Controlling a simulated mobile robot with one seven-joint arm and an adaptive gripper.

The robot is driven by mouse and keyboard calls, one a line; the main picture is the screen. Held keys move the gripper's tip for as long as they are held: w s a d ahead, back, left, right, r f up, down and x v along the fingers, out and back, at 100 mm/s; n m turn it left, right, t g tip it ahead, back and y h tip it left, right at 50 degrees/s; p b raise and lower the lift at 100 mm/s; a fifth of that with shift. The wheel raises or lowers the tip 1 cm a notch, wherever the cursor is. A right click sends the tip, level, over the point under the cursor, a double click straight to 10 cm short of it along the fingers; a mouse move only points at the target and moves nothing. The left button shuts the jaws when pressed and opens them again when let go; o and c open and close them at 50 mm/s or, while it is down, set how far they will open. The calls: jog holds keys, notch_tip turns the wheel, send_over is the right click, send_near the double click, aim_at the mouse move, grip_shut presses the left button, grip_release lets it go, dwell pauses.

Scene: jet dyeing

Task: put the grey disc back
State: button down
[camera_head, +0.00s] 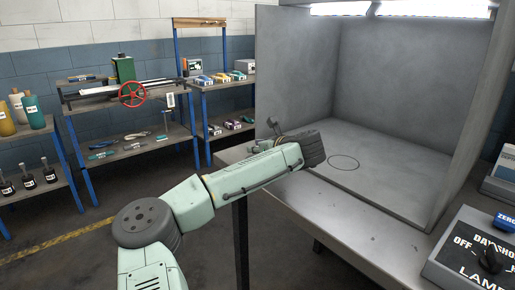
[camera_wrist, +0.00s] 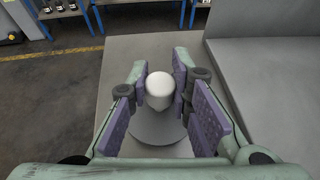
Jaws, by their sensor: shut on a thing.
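The grey disc (camera_wrist: 157,137) shows in the wrist view, with a pale rounded knob (camera_wrist: 159,90) on it. My gripper (camera_wrist: 160,78) is shut on the disc by this knob, with purple pads on both sides. The pale table top shows under and beyond the disc; I cannot tell the gap beneath it. In the head view my gripper (camera_head: 281,137) is at the left front edge of the grey booth, and the disc is hidden there. A thin dark ring outline (camera_head: 344,162) is marked on the booth floor, right of my gripper, with nothing on it.
The grey booth (camera_head: 298,75) has a tall left wall just behind my gripper and an open front. A control box with a lamp dial (camera_head: 488,258) stands at the front right. Shelves (camera_head: 130,140) with bottles and tools stand at the back left. The booth floor is clear.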

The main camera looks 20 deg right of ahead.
jog(key=shift+f, duration=0.3)
jog(key=shift+f, duration=0.1)
jog(key=c, duration=1.5)
grip_release()
jog(key=shift+o, duration=0.2)
jog(key=shift+s, duration=0.15)
jog(key=b+v, duration=0.3)
jog(key=v, duration=0.9)
